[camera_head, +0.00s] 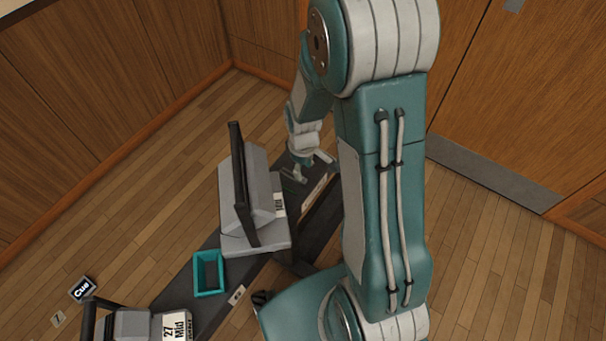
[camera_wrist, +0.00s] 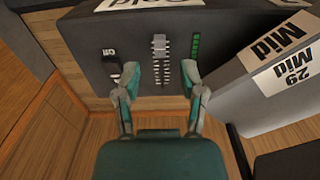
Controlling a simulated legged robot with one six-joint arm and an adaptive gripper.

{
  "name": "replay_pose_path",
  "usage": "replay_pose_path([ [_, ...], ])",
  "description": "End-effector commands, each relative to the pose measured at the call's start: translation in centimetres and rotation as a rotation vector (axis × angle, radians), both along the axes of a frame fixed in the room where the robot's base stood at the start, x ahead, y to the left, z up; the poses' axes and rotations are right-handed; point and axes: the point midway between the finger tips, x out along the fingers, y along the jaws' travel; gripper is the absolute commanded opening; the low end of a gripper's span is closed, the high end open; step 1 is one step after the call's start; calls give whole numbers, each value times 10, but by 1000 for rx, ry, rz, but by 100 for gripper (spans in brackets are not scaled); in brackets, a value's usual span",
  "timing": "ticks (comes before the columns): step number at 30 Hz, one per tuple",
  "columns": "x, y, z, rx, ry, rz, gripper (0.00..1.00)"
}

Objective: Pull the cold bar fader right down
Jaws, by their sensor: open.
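In the wrist view a dark box carries a label (camera_wrist: 150,4) that seems to read "Cold", cut by the top edge. Below it is a fader with a grey ridged knob (camera_wrist: 158,46) at the upper end of its notched track (camera_wrist: 160,74). My gripper (camera_wrist: 161,76) is open, one finger on each side of the track, below the knob. I cannot tell whether the fingertips touch the panel. In the head view my gripper (camera_head: 300,173) is small and low over the far end of a dark bench; the knob cannot be made out there.
A switch (camera_wrist: 115,75) marked "Off" sits left of the track, close to the left finger. A green light strip (camera_wrist: 196,47) is on the right. A grey unit (camera_head: 255,205) labelled "Mid" stands beside my gripper. A teal bin (camera_head: 208,286) is nearer on the bench.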

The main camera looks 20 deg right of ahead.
Motion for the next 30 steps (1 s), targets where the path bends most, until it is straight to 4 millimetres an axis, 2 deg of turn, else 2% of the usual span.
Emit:
replay_pose_path([
  [6, 1, -1, 43, 0, -4, -1, 53],
  [12, 1, -1, 68, 0, 0, -1, 53],
  [16, 0, -1, 74, 1, 2, -1, 53],
  [30, 0, -1, 74, 1, 3, -1, 53],
])
